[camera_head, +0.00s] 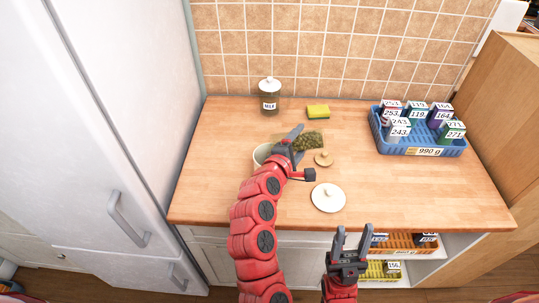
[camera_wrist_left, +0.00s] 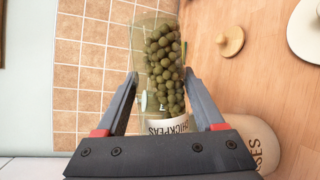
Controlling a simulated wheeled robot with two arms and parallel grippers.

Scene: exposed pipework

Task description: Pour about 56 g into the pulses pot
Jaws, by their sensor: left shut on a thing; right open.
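My left gripper (camera_head: 292,140) is shut on a glass jar of green-brown balls (camera_head: 308,140), labelled CHICKPEAS in the left wrist view (camera_wrist_left: 165,60). The jar is strongly tilted, its body to the right of the fingers in the head view. The pulses pot (camera_head: 261,154) is cream, stands on the counter and is partly hidden by my left arm. Its side with the letters "SES" shows in the left wrist view (camera_wrist_left: 248,132). I cannot see its contents or any falling balls. My right gripper (camera_head: 352,242) is open and empty at the counter's front.
A lidded jar (camera_head: 269,97) and a yellow-green sponge (camera_head: 318,112) stand behind. A blue crate (camera_head: 422,149) of numbered boxes is at right. Baskets (camera_head: 401,244) sit below.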

